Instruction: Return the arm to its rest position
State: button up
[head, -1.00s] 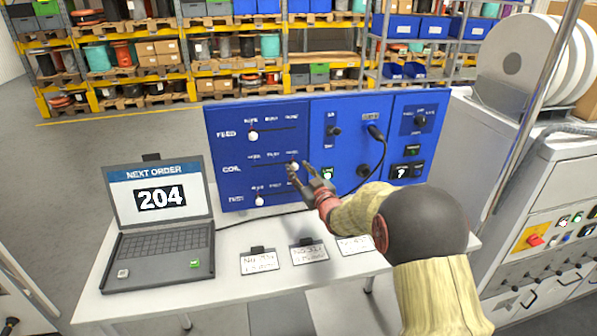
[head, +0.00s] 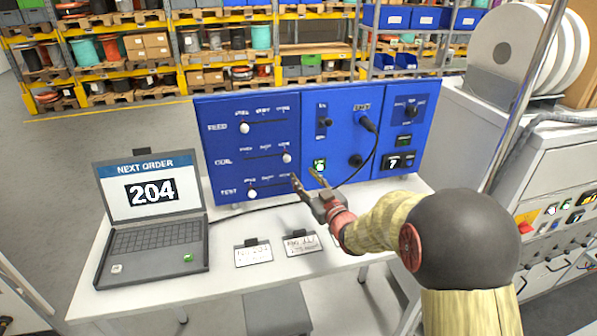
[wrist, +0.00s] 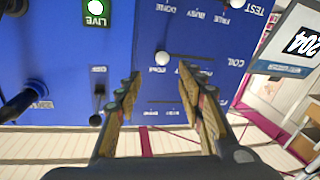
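My gripper (head: 305,182) is open and empty in front of the lower part of the blue control panel (head: 225,111). In the wrist view my gripper (wrist: 157,72) has its two fingers spread apart, with the panel behind them. A white slider knob (wrist: 162,58) shows between and beyond the fingertips, apart from them. In the head view the panel has FEED, COIL and TEST sliders; the COIL knob (head: 287,158) is at the right end of its slot. The FEED knob (head: 245,128) and the TEST knob (head: 252,194) are at the left.
A laptop (head: 150,240) showing 204 stands on the white table (head: 225,288), left of the panel. Label cards (head: 253,254) lie in front of the panel. A black cable (head: 374,150) hangs from the panel. A grey cabinet with white reels (head: 515,50) stands at the right.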

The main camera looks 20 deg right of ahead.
jog(key=shift+s+d, duration=0.2)
jog(key=shift+s, duration=0.65)
jog(key=s+d+f+m+g+h, duration=0.1)
jog(key=s+d+f+g, duration=0.1)
jog(key=f, duration=0.3)
jog(key=s+d+f+m+g+h, duration=0.1)
jog(key=s+d+f+g+h, duration=0.1)
jog(key=s+f, duration=0.3)
jog(key=s+d+f+m+g+h, duration=0.1)
jog(key=s+d+f+g, duration=0.1)
jog(key=s+f+g, duration=0.1)
jog(key=shift+s+d+f+g+h+b, duration=0.2)
jog(key=shift+f+g, duration=0.15)
jog(key=shift+f, duration=0.15)
jog(key=shift+s+d+f+g+h+b, duration=0.1)
jog(key=shift+s+f+g, duration=0.1)
jog(key=shift+f+g, duration=0.25)
jog(key=s+a+r+g+b, duration=0.1)
jog(key=s+a+r+b, duration=0.1)
jog(key=s, duration=0.8)
jog(key=s+a+r+m+g+b, duration=0.1)
jog(key=s+a+r+b, duration=0.2)
jog(key=s, duration=0.7)
jog(key=s+a+r+g+y+b, duration=0.1)
jog(key=s+a+r+b, duration=0.2)
jog(key=s, duration=0.7)
jog(key=shift+s+a+r, duration=0.3)
jog(key=shift+a+r, duration=0.1)
jog(key=shift+a, duration=0.6)
